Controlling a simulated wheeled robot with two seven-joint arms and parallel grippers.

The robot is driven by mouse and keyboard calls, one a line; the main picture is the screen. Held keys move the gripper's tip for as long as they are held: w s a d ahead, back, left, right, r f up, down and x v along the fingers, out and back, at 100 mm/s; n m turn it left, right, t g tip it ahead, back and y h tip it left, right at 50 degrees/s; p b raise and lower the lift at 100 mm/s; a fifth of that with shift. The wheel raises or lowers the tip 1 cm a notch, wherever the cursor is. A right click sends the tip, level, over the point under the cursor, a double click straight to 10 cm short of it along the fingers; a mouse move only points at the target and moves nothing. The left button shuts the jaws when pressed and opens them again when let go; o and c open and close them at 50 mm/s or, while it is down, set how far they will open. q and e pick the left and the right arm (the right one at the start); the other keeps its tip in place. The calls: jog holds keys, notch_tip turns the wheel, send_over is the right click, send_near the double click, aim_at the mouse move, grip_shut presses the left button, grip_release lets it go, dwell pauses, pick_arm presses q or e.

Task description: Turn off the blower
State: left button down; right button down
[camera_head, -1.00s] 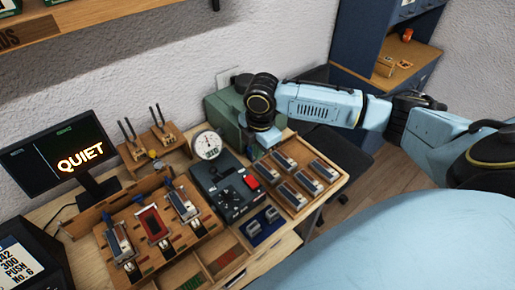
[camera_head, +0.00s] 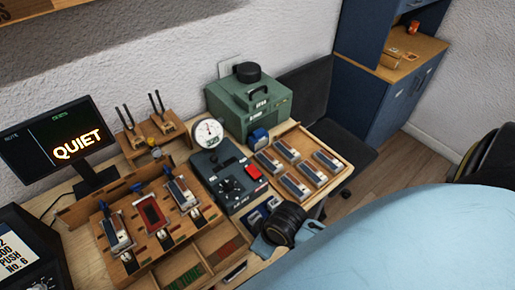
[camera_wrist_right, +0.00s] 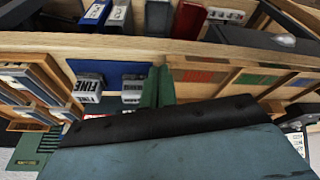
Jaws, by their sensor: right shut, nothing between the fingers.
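The blower appears to be the green box (camera_head: 250,105) with a black round top and handle, at the back right of the bench in the head view. A small blue block (camera_head: 258,138) is at its front. A dark control box (camera_head: 229,182) with a dial and red switch (camera_head: 252,169) stands in front of it to the left. My right arm's black wrist is low at the bench's front edge, well apart from the green box. My right gripper (camera_wrist_right: 157,88) is shut and empty in the wrist view, near a blue tray (camera_wrist_right: 112,68) of metal weights. My left gripper is not in view.
A wooden tray (camera_head: 300,148) of several metal-and-wood pieces lies right of the control box. A round gauge (camera_head: 208,133) stands behind the control box. A wooden rack (camera_head: 150,250) and a screen reading QUIET (camera_head: 50,140) are at left.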

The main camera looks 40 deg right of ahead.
jog(key=s+d+f+m+g+h+b, duration=0.1)
jog(key=s+f+b, duration=0.3)
jog(key=f, duration=0.9)
jog(key=s+d+f+m+b, duration=0.1)
jog(key=s+d+f+b, duration=0.3)
jog(key=f, duration=0.9)
jog(key=s+f+g+b, duration=0.1)
jog(key=s+f+b, duration=0.3)
jog(key=s+f, duration=1.1)
jog(key=shift+s, duration=0.4)
jog(key=shift+w+d+f, duration=0.1)
jog(key=shift+w, duration=0.05)
